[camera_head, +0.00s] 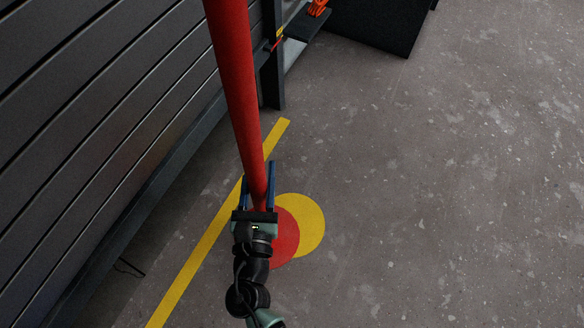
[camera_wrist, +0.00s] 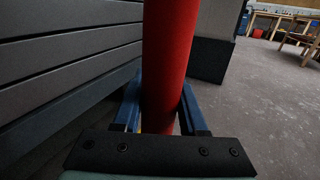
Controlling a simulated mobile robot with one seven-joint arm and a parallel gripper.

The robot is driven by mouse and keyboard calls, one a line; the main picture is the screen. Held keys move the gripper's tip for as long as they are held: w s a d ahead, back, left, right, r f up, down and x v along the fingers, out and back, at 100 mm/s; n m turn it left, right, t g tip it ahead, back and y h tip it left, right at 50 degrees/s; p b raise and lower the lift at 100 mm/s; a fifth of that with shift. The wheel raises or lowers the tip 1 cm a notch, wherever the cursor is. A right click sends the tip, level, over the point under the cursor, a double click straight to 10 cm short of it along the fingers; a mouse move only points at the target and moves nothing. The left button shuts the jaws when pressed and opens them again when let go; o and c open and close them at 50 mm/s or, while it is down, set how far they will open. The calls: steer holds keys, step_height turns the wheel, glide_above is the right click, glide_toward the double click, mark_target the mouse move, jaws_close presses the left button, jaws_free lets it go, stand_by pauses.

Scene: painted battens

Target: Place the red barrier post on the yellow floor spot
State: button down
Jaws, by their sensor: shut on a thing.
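The red barrier post (camera_head: 235,80) stands roughly upright, its tall pole rising out of the top of the head view. It also fills the middle of the wrist view (camera_wrist: 168,60). My gripper (camera_head: 258,185) is shut on the pole, with a blue finger on each side. The post's round red base (camera_head: 286,240) shows beside my wrist and covers the left and lower part of the yellow floor spot (camera_head: 312,222). A yellow crescent stays visible at the right and top. I cannot tell whether the base touches the floor. My arm hides the base's left part.
Grey slatted panels (camera_head: 110,90) run close along the left. A yellow floor line (camera_head: 200,250) passes just left of the spot. A dark box (camera_head: 380,22) stands at the back. Open grey floor (camera_head: 450,200) lies to the right. The wrist view shows a wooden chair (camera_wrist: 303,42) far right.

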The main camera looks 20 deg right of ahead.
steer(key=w+d+f+m+g+h+b, duration=0.35)
steer(key=d+m+g+h, duration=0.2)
steer(key=d, duration=0.45)
step_height(320, 180, down, 10)
steer(key=b, duration=0.7)
steer(key=shift+r+n+t+h+b, duration=0.25)
steer(key=shift+n+t+h+b, duration=0.1)
steer(key=shift+n+b, duration=0.1)
steer(key=shift+w, duration=0.1)
steer(key=c, duration=0.9)
jaws_free()
steer(key=shift+f, duration=0.4)
steer(key=o, duration=0.5)
steer(key=shift+c, duration=0.2)
steer(key=shift+r, duration=0.1)
